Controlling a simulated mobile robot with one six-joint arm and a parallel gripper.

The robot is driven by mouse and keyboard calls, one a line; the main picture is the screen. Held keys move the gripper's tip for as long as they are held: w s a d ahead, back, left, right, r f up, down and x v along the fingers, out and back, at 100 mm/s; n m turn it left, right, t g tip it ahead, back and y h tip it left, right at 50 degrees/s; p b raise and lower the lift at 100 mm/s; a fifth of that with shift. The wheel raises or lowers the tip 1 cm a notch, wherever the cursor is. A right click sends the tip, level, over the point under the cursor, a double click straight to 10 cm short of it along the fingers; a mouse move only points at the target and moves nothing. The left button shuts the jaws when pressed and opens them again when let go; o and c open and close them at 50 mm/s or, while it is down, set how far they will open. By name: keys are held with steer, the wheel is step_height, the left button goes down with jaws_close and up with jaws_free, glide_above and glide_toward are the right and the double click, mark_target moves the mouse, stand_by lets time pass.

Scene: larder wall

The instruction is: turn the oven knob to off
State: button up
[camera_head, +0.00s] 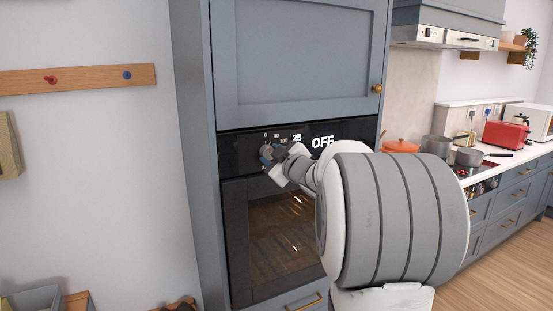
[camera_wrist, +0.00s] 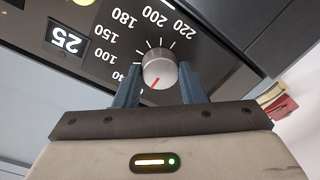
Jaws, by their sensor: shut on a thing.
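The oven knob (camera_wrist: 160,66) is a round silver-grey dial with a red pointer line, seen close up in the wrist view. The fingers of my gripper (camera_head: 272,154) are on either side of it, shut on it. The picture is turned over; the red line points down and left, just past the low end of the printed numbers. The small display (camera_wrist: 67,39) beside the dial reads 25. In the head view the oven panel (camera_head: 350,129) shows 25 and OFF in white. My gripper and wrist hide most of the knob there.
The dark oven door (camera_head: 262,225) lies below the panel, partly behind my arm. A blue cupboard door (camera_head: 300,50) is above. A wooden peg rail (camera_head: 100,78) hangs on the left wall. A counter with pots and a red toaster (camera_head: 505,135) runs along the right.

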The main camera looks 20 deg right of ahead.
stand_by(0.4)
steer(key=o, duration=1)
steer(key=s, duration=0.7)
steer(key=shift+s+d+b, duration=0.3)
steer(key=shift+s+d, duration=0.05)
steer(key=shift+s, duration=0.05)
steer(key=shift+a+r, duration=0.1)
